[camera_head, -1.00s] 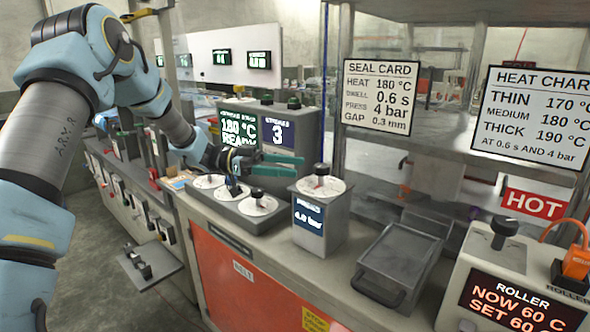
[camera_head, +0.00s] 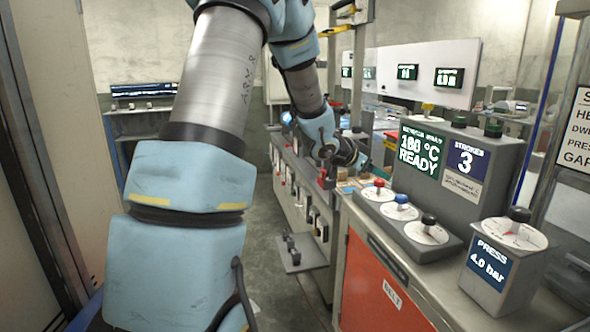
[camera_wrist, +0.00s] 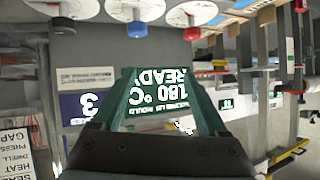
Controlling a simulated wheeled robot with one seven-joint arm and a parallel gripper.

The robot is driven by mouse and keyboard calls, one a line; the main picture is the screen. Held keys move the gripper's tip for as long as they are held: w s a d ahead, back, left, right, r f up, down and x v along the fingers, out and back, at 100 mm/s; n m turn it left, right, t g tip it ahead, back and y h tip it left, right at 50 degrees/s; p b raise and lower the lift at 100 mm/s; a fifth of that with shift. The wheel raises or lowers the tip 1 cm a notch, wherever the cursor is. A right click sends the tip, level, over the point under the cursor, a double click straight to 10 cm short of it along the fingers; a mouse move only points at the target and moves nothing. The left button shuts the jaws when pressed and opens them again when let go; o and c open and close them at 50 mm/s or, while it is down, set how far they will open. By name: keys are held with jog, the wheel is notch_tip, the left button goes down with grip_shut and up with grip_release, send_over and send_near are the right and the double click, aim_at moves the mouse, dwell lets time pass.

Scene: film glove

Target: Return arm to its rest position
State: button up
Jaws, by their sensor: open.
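My arm rises at the left of the head view and bends down to the wrist beside the left end of the bench, left of the dials. My gripper (camera_wrist: 160,72) shows its two green fingers spread apart in the wrist view, with nothing between them. In the head view the fingers are small and hard to make out. In the wrist view the control panel's green screen (camera_wrist: 165,87), upside down and reading 180 °C READY, shows behind the fingers. The same screen (camera_head: 420,152) faces the head view.
Red, blue and black dials (camera_head: 401,209) stand on the bench, with the press dial box (camera_head: 490,265) to their right. An orange door (camera_head: 372,290) is below.

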jog(key=s+a+f+n+y, duration=0.2)
jog(key=a+n+y, duration=0.25)
jog(key=a, duration=0.85)
jog(key=s+a+f+n+g+y, duration=0.2)
jog(key=s+a+n, duration=0.1)
jog(key=s+a, duration=0.4)
jog(key=s+a+f+n+g+y, duration=0.3)
jog(key=s+a, duration=0.5)
jog(key=s, duration=0.5)
jog(key=shift+s+n+g, duration=0.3)
jog(key=shift+s+n, duration=0.05)
jog(key=shift+n, duration=0.1)
